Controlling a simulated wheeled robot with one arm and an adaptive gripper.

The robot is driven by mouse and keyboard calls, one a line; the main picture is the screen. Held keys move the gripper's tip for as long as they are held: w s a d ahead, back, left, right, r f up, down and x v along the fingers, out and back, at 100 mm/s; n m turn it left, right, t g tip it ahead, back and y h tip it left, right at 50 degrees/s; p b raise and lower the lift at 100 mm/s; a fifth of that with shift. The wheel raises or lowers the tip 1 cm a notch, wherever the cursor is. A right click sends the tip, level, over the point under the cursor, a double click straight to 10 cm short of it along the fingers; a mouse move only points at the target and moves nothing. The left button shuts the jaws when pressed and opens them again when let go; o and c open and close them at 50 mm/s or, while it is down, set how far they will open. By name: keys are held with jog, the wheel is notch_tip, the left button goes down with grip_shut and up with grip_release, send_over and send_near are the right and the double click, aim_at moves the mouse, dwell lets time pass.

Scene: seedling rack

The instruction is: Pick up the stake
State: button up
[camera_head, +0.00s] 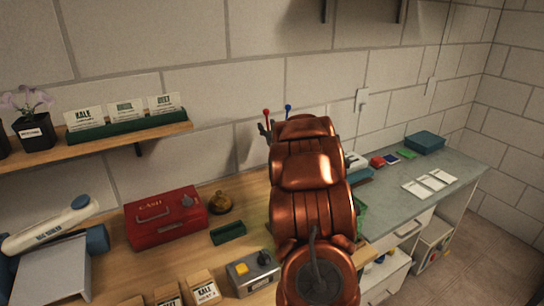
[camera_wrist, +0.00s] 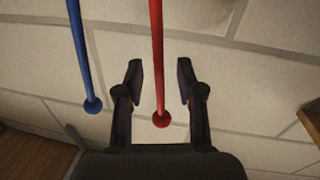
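Two thin rods with ball ends, one red and one blue, look like stakes. In the wrist view the red stake (camera_wrist: 157,60) runs between my gripper's two fingers, with its ball near the palm. My gripper (camera_wrist: 159,66) is open, with a gap visible on both sides of the red rod. The blue stake (camera_wrist: 82,55) lies outside the fingers, to the left. In the head view the red ball end (camera_head: 266,112) and the blue ball end (camera_head: 288,107) show above my arm, which hides their lower parts.
A shelf (camera_head: 170,128) with seed packets is on the left wall. A red cash box (camera_head: 165,217), a dark green tray (camera_head: 228,232) and a grey box with a yellow button (camera_head: 253,271) are on the wooden bench. A grey counter (camera_head: 400,207) extends right.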

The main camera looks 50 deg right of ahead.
jog(key=shift+c, duration=0.2)
grip_shut()
jog(key=shift+r, duration=0.1)
dwell(0.4)
